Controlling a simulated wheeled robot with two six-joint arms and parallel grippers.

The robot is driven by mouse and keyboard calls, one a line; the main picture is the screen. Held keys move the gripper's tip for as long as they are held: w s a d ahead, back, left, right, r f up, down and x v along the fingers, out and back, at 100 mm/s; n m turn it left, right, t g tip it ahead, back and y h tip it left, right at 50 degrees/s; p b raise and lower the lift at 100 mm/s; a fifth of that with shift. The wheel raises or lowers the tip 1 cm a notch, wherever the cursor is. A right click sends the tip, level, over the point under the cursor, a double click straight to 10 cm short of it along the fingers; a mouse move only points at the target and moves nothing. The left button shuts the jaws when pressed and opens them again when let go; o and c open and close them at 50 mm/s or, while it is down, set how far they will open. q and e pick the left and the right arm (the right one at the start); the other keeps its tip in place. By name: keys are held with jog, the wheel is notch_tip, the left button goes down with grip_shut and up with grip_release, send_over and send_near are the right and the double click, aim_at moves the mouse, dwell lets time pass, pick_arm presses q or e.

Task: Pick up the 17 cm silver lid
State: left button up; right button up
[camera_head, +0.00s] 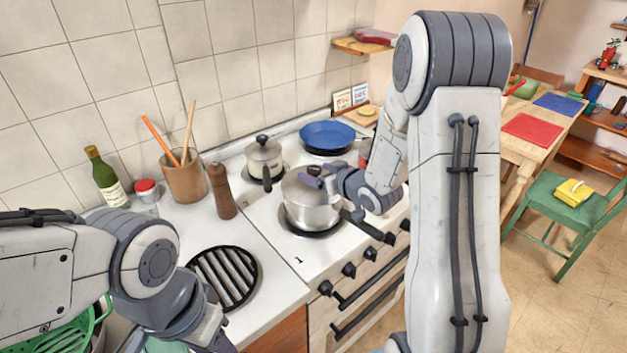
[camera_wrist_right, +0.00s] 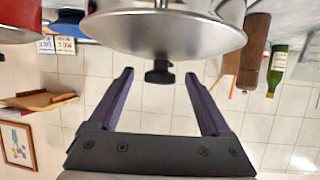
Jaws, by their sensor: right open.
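A silver lid (camera_head: 298,188) with a dark knob sits on the silver pot (camera_head: 312,217) on the front burner. In the right wrist view the lid (camera_wrist_right: 150,33) fills the top, with its black knob (camera_wrist_right: 159,76) standing out between my fingers. My right gripper (camera_head: 316,178) is at the lid's top in the head view. In the wrist view its two purple fingers (camera_wrist_right: 160,74) are open, one on each side of the knob, with gaps to it. My left gripper (camera_head: 220,341) is cut off at the bottom edge, so its jaws are unclear.
A smaller lidded pot (camera_head: 263,158) and a blue pan (camera_head: 327,137) stand on the back burners. A pepper mill (camera_head: 221,190), a utensil crock (camera_head: 184,178) and a green bottle (camera_head: 105,178) are left of the stove. A black grill trivet (camera_head: 223,277) lies on the counter.

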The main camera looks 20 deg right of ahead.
jog(key=shift+x, duration=1.05)
jog(key=shift+c, duration=0.4)
grip_shut()
jog(key=shift+r, duration=0.1)
